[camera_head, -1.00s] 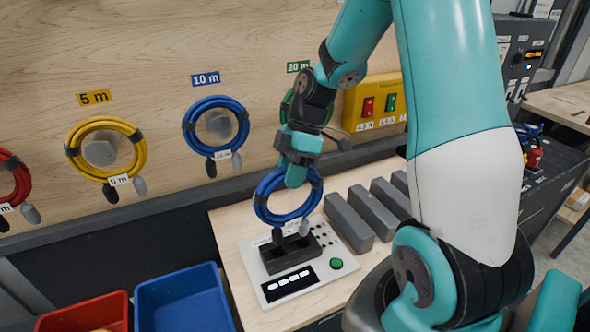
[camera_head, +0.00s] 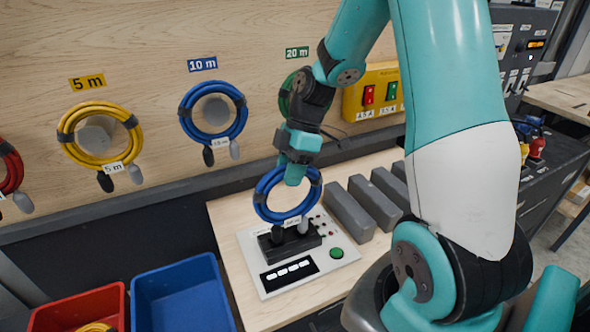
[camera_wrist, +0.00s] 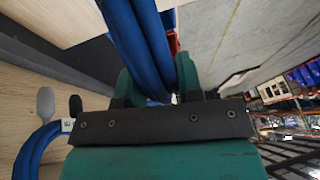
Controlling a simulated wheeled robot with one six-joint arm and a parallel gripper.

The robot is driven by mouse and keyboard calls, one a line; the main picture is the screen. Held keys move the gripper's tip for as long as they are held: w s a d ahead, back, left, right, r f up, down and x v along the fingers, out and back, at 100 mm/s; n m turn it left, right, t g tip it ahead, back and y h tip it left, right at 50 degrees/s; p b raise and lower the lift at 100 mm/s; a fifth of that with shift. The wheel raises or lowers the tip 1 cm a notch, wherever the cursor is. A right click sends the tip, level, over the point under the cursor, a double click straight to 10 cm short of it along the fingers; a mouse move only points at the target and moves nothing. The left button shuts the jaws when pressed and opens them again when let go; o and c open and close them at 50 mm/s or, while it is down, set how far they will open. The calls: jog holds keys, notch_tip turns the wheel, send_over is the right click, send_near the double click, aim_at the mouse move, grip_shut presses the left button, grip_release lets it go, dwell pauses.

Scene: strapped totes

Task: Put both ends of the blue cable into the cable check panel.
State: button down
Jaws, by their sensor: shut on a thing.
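My gripper (camera_head: 294,176) is shut on the top of a coiled blue cable (camera_head: 262,199), which hangs upright over the cable check panel (camera_head: 252,262). In the wrist view the blue cable (camera_wrist: 143,45) runs between the fingers. Its dark end (camera_head: 277,235) and grey end (camera_head: 303,226) point down at the panel's black socket block (camera_head: 292,243). Both ends appear to be in or touching the block; how deep they sit I cannot tell. The panel has a green button (camera_head: 336,253) and a black strip of white fields.
Grey blocks (camera_head: 349,211) lie right of the panel. Another blue coil (camera_head: 186,122), a yellow coil (camera_head: 66,138) and a partly hidden green coil (camera_head: 284,92) hang on the wall. A blue bin (camera_head: 180,292) and a red bin (camera_head: 85,308) stand at the lower left.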

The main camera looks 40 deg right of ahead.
jog(key=shift+w, duration=0.15)
jog(key=shift+f+b, duration=1.4)
jog(key=shift+f, duration=0.25)
dwell(1.5)
jog(key=c, duration=0.7)
grip_release()
jog(key=v, duration=1.7)
jog(key=shift+r+p, duration=0.25)
jog(key=shift+p, duration=0.05)
